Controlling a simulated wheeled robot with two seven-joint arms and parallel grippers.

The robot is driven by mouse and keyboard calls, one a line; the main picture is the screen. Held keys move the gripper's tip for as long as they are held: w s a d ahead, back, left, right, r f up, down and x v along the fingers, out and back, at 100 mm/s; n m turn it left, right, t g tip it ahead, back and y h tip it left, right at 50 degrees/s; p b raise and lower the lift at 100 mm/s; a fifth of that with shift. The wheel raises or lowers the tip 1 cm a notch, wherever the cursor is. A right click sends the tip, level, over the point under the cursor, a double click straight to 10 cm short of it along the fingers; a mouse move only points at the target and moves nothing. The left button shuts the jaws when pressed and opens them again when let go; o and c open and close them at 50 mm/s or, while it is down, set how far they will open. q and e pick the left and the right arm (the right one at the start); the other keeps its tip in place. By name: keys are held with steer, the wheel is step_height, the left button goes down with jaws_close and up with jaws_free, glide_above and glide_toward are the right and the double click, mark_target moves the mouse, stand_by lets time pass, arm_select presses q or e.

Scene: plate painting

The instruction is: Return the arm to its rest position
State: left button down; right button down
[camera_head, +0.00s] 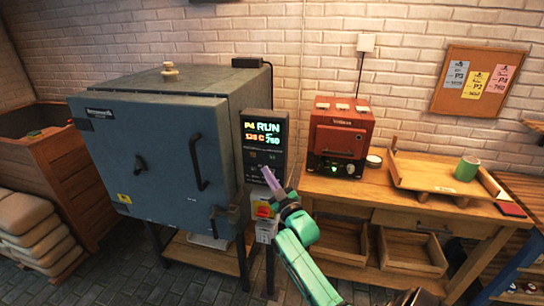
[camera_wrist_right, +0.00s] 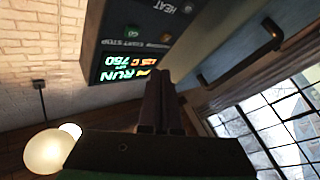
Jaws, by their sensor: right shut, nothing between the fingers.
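My right arm, green, comes up from the bottom middle in the head view. Its gripper (camera_head: 269,176) is shut and empty, in front of the kiln's control panel (camera_head: 264,146). In the right wrist view the shut fingers (camera_wrist_right: 160,80) point at the panel, close to its buttons; I cannot tell whether they touch it. The panel's display (camera_wrist_right: 128,65) is lit and reads RUN, with P4 in the head view. The grey-blue kiln (camera_head: 150,150) has its door closed. My left gripper is not in view.
A wooden table (camera_head: 380,190) to the right holds a small red oven (camera_head: 338,135), a wooden tray (camera_head: 425,184) and a green cup (camera_head: 467,168). Stacked sacks (camera_head: 30,235) and a wooden bin (camera_head: 60,180) stand left.

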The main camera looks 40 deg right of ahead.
steer(key=shift+f, duration=0.1)
stand_by(0.6)
steer(key=s+a+f+g+y+b, duration=0.1)
steer(key=a+f+g, duration=0.15)
steer(key=f, duration=0.85)
steer(key=s+a+f+g+y+b, duration=0.1)
steer(key=a+f+g, duration=0.15)
steer(key=f, duration=0.85)
steer(key=s+a+f+g+y, duration=0.1)
steer(key=s+a+f+g, duration=0.1)
steer(key=s+f, duration=0.35)
steer(key=s+a+f+g, duration=0.1)
steer(key=s+f+g, duration=0.1)
steer(key=f, duration=0.6)
steer(key=s+a+f+g+y, duration=0.1)
steer(key=s+a+f+g, duration=0.1)
steer(key=s+f, duration=0.35)
steer(key=s+a+f+g, duration=0.2)
steer(key=s+f, duration=0.4)
steer(key=s, duration=0.4)
steer(key=s+a+f+g+b, duration=0.1)
steer(key=s+f+g, duration=0.3)
steer(key=s, duration=0.5)
steer(key=s+a+f+g+b, duration=0.1)
steer(key=s+a+f+g, duration=0.2)
steer(key=s+f, duration=0.5)
steer(key=s+a, duration=0.1)
steer(key=s, duration=0.1)
steer(key=shift+s+f+m, duration=0.3)
steer(key=shift+f, duration=0.1)
